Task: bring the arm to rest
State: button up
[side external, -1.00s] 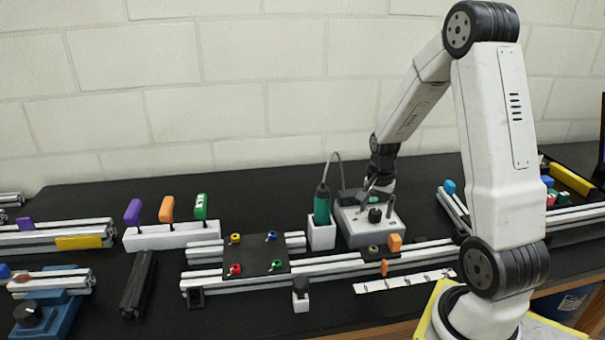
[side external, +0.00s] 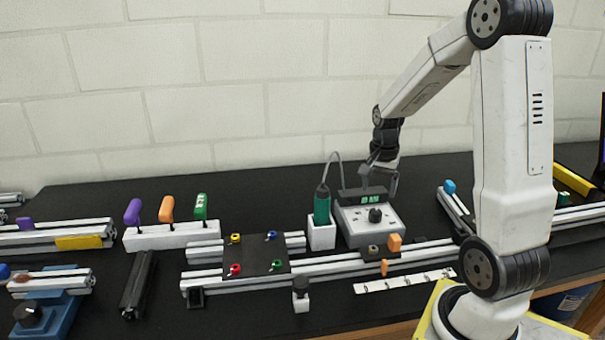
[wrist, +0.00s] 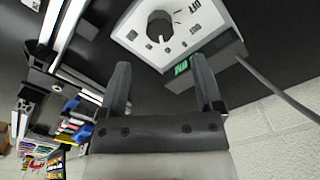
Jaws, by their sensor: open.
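My gripper (side external: 379,181) hangs from my raised arm above the back of a grey-white control box (side external: 372,224). In the wrist view my gripper (wrist: 163,82) has its two fingers spread apart with nothing between them. The box (wrist: 203,20) shows past the fingertips, with a black knob (wrist: 159,24), an "OFF" label and a green-lit display (wrist: 183,66). The knob also shows in the side view (side external: 375,215). I cannot tell the exact height of the fingers over the box.
A green-handled tool (side external: 322,206) stands in a white holder (side external: 321,236) left of the box, its cable looping up. Extrusion rails with a dark plate (side external: 254,255) lie in front. A rack (side external: 172,236) holds purple, orange and green handles. Black tabletop behind is clear.

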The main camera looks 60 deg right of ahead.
jog(key=a+f+n+t, duration=0.2)
jog(key=a+n, duration=1.4)
jog(key=a, duration=0.8)
jog(key=shift+f+t, duration=0.3)
jog(key=shift+f, duration=0.25)
